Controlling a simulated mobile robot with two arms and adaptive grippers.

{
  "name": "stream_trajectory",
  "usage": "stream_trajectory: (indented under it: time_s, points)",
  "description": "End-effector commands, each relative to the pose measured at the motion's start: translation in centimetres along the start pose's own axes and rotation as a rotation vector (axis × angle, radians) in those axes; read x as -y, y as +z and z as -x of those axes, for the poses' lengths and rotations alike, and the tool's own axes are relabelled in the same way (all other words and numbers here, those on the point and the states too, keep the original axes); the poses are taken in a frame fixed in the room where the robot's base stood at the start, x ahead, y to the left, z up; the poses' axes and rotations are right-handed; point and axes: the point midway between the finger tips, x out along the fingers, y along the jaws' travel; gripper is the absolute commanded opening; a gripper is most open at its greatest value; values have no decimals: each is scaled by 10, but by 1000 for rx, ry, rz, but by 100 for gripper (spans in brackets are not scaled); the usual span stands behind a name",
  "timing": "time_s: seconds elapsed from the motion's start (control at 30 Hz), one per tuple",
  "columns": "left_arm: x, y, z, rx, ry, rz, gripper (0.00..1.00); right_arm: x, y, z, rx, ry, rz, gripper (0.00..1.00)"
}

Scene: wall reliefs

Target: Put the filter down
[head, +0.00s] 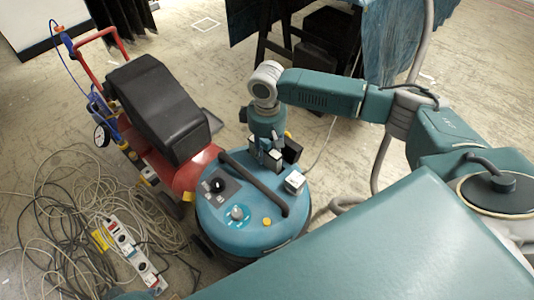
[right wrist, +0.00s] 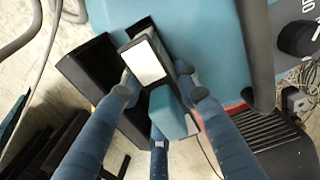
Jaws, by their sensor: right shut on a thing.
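The filter appears to be a small block with a pale face and a black frame; in the right wrist view (right wrist: 146,61) it sits between the fingers of my right gripper (right wrist: 160,92). In the head view my right gripper (head: 266,150) points down at the far edge of the top of a round blue machine (head: 258,235), shut on this block. I cannot tell whether the block touches the machine. The fingers hide part of it. My left gripper is not in view.
A dark handle (head: 255,182) arches over the blue machine's top, near a knob and a small pale box (head: 295,182). A red compressor (head: 190,170) with a black cover stands to the left. Tangled cables (head: 65,215) and a power strip (head: 136,255) lie on the floor.

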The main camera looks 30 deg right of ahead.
Motion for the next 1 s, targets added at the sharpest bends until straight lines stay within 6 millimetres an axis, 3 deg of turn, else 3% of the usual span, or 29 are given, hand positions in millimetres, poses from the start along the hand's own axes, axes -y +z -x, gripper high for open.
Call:
stream_trajectory:
  time_s: [0.33,1.0]
  points:
    - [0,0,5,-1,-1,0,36,0,0,-5,-1,0,0,1]
    - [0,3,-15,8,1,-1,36,2,2,-21,4,-2,-1,1]
